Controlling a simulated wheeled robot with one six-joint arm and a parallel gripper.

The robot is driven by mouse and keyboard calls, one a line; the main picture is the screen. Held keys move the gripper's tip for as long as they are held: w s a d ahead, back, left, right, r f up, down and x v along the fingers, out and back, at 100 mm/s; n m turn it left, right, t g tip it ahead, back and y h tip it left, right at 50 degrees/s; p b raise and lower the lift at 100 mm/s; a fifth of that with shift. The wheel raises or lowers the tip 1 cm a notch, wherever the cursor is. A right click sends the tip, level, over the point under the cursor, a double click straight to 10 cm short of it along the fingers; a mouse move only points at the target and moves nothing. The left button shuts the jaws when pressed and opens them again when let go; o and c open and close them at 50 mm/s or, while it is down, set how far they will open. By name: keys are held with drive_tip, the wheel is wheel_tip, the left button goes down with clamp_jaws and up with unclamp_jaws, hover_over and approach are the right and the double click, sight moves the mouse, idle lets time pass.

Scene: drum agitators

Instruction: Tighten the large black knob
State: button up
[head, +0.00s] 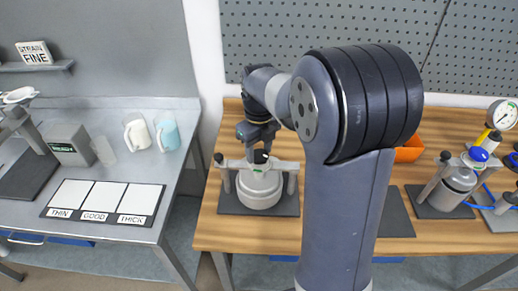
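A white drum (259,197) stands on a dark mat on the wooden bench, under a pale crossbar on two side posts with dark ends. A black knob (260,157) sits on top at the middle of the crossbar. My gripper (258,146) is pointed down just above this knob, close to it. The fingers are small and dark against the knob, so I cannot tell whether they touch it or how far apart they are. My own arm hides much of the bench to the right of the drum.
A second drum station (456,186) with a blue knob stands at the right, near a pressure gauge (503,115) and blue hoses. An orange bin (409,151) is partly behind my arm. The grey left table holds mugs (137,132) and a THIN/GOOD/THICK card (103,200).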

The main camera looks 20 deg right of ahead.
sight(259, 154)
drive_tip(key=o, duration=0.4)
drive_tip(key=shift+o, duration=0.2)
drive_tip(key=shift+r, duration=0.1)
wheel_tip(259, 154, up, 11)
drive_tip(key=b, duration=0.1)
